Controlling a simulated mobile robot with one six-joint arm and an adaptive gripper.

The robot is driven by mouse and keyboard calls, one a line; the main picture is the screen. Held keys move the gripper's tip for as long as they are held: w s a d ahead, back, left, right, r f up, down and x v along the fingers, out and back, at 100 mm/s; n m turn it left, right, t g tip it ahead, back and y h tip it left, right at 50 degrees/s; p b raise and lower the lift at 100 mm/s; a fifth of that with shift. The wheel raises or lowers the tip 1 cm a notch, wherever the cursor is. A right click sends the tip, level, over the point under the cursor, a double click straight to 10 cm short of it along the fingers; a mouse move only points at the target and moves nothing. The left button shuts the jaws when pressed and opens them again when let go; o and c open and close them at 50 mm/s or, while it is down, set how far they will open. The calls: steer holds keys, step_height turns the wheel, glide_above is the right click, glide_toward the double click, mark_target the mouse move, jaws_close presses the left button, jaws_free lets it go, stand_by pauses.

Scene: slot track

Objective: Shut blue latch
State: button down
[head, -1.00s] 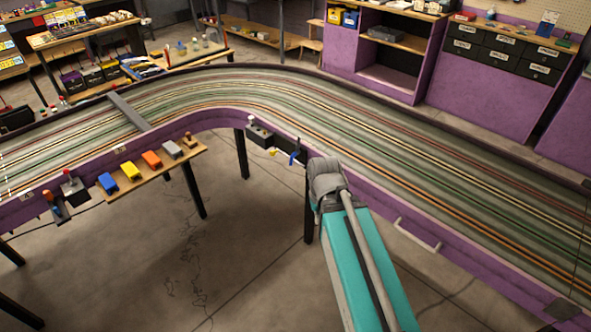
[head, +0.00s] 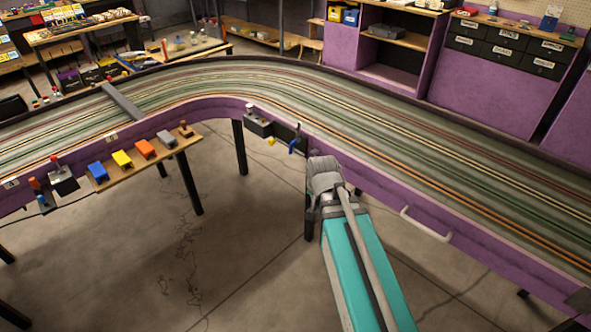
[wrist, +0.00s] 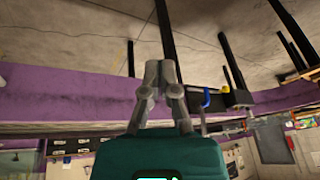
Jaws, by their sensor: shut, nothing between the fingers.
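The blue latch (head: 293,146) is a small blue lever on a dark plate on the purple side wall of the track, just up and left of my arm's end in the head view. In the wrist view, which appears upside down, the blue latch (wrist: 206,98) is to the right of my gripper (wrist: 161,68). My gripper is shut and empty, its fingertips together, apart from the latch. In the head view the fingers are hidden behind my arm's wrist.
A dark box with a lever (head: 258,122) and a yellow knob (head: 271,141) are left of the latch. A white handle (head: 426,225) sticks out of the wall to the right. A wooden shelf (head: 150,165) with coloured blocks is at the left. Black legs stand below the track.

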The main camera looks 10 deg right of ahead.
steer(key=w+d+f+m+t+b, duration=0.1)
steer(key=w+f+m+t+b, duration=0.7)
steer(key=b, duration=1.1)
steer(key=w+d+f+m+t+b, duration=0.1)
steer(key=w+f+m+t+b, duration=0.7)
steer(key=w+b, duration=0.5)
steer(key=t+b, duration=0.1)
steer(key=b, duration=0.5)
steer(key=shift+f, duration=0.25)
steer(key=shift+w, duration=0.1)
steer(key=shift+r, duration=0.1)
steer(key=a+p+x, duration=0.1)
steer(key=p+x, duration=0.1)
steer(key=x, duration=0.4)
steer(key=a+r+p+x, duration=0.1)
steer(key=a+p+x, duration=0.1)
steer(key=x, duration=0.4)
steer(key=shift+w+p, duration=0.3)
steer(key=shift+p, duration=0.05)
